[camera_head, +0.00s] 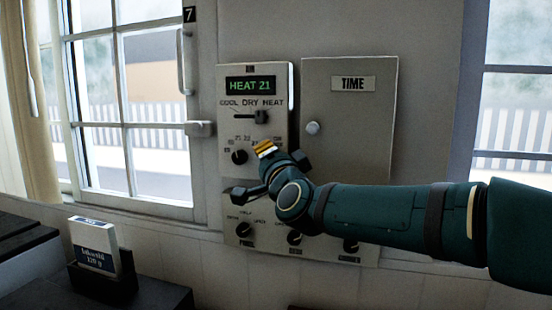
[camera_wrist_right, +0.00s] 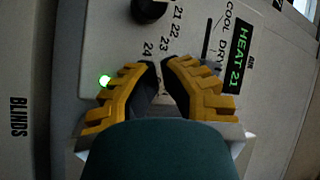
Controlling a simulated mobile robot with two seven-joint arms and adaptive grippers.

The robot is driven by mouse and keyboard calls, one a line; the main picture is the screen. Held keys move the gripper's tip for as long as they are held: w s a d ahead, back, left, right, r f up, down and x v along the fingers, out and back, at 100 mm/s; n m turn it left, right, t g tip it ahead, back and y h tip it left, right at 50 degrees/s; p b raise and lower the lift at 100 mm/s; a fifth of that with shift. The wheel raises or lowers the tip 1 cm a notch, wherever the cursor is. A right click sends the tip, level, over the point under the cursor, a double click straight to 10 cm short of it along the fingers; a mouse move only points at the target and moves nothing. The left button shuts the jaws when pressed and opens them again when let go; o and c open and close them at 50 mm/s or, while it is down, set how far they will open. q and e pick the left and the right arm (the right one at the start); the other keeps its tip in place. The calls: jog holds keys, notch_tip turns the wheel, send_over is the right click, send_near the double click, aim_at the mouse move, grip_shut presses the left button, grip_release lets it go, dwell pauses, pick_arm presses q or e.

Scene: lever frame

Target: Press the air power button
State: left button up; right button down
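The air panel (camera_head: 282,96) is a pale box on the wall. It has a green "HEAT 21" display (camera_head: 250,86), a slider (camera_head: 260,117) and a black temperature dial (camera_head: 239,157). My left gripper is not in view.
A lower panel with several dials (camera_head: 244,230) sits under my right arm. A "TIME" box (camera_head: 350,110) with a round knob (camera_head: 312,128) is to the right. A window with a handle (camera_head: 199,128) is at left. A small carton (camera_head: 94,246) stands in a dark holder at lower left.

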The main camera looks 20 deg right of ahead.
jog(key=s+a, duration=0.1)
jog(key=s, duration=0.1)
jog(key=s+a, duration=0.2)
jog(key=shift+s+a, duration=0.1)
jog(key=shift+s, duration=0.25)
dwell(0.4)
